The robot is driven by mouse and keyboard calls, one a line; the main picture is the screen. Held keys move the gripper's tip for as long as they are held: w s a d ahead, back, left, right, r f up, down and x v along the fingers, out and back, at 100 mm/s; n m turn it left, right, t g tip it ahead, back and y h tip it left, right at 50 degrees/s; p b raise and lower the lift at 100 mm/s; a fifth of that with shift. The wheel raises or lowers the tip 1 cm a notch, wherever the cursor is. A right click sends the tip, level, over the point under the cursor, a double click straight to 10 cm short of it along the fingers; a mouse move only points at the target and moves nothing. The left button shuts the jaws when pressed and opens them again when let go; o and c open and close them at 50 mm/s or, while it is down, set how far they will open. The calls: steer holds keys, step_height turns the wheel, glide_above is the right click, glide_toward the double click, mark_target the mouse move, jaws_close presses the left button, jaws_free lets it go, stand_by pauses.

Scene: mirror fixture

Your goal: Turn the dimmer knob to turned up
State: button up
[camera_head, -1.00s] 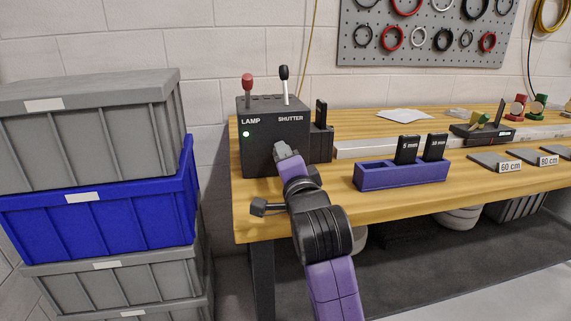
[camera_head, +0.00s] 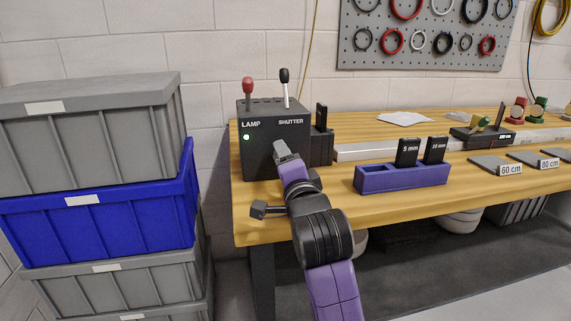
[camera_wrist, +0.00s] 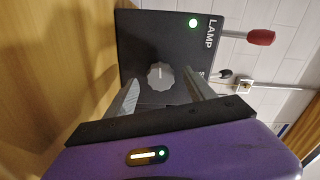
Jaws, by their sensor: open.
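The dimmer knob (camera_wrist: 160,76) is a grey scalloped dial with a pale mark, on the front face of the black lamp box (camera_wrist: 185,40). My gripper (camera_wrist: 163,92) is open in the wrist view, with one finger to each side below the knob. The knob lies beyond the fingertips, between their lines, and appears untouched. In the head view my gripper (camera_head: 283,150) is in front of the box's lower front.
A red-tipped lever (camera_head: 248,88) and a black-tipped lever (camera_head: 285,85) stand on the box, with a green light (camera_head: 246,137) on its front. A purple slotted holder (camera_head: 375,180) is to the right. Stacked crates (camera_head: 95,215) stand left of the wooden table (camera_head: 262,212).

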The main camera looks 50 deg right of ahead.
steer(key=v, duration=0.7)
steer(key=shift+s+a, duration=0.2)
steer(key=shift+s, duration=0.1)
